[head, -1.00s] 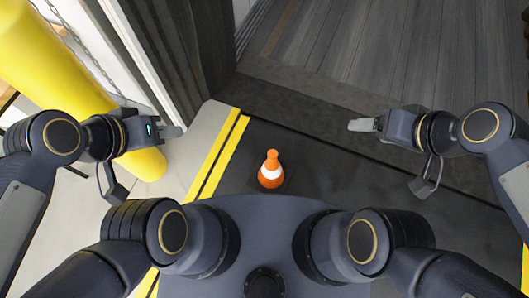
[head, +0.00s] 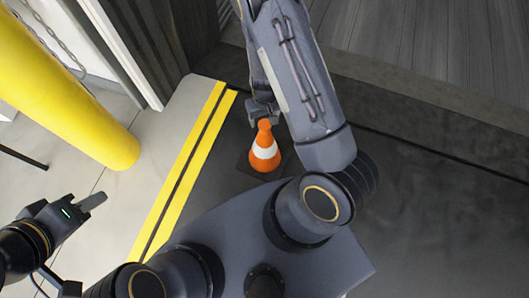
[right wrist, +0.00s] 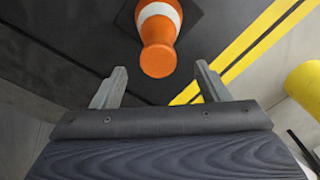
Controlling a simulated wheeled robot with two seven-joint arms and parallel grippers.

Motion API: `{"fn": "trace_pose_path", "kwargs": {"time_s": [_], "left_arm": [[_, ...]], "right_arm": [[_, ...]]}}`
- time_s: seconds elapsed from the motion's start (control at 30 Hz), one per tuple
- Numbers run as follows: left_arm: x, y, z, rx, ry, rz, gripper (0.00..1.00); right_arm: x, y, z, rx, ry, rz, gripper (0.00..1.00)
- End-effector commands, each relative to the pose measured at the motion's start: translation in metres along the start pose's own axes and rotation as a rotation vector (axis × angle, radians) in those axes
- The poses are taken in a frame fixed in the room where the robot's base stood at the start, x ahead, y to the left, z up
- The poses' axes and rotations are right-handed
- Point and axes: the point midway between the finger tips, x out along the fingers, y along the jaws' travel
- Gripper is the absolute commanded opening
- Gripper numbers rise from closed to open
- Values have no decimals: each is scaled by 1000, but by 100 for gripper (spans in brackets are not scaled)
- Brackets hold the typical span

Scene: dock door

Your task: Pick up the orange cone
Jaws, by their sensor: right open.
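The orange cone (head: 264,149) with a white band stands upright on the dark floor, just in front of my base in the head view. My right gripper (head: 262,113) is beside the cone's top, partly hidden by my right arm. In the right wrist view the cone (right wrist: 158,40) lies beyond the two spread fingers of the right gripper (right wrist: 158,88), with its tip toward the gap. Nothing is between the fingers. My left gripper (head: 92,203) is at the lower left, away from the cone; its finger gap is not clear.
Yellow floor stripes (head: 187,160) run left of the cone. A thick yellow post (head: 70,95) with a chain stands at the upper left. A ridged dark door edge (head: 160,50) is at the top. The dark floor to the right is clear.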

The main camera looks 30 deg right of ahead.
Motion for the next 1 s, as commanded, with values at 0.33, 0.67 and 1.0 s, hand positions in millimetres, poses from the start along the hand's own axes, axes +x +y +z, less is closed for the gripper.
{"fn": "trace_pose_path", "kwargs": {"time_s": [0.33, 0.67, 1.0], "left_arm": [[14, -7, 7, 0, 1, 0, 36], [33, -15, 16, 0, 1, 0, 36], [31, -14, 16, 0, 1, 0, 36]], "right_arm": [[38, 2, 0, -4, -3, 7, 68], [81, 2, -3, -3, -3, 6, 68], [80, 2, -3, -3, -2, 6, 53]]}}
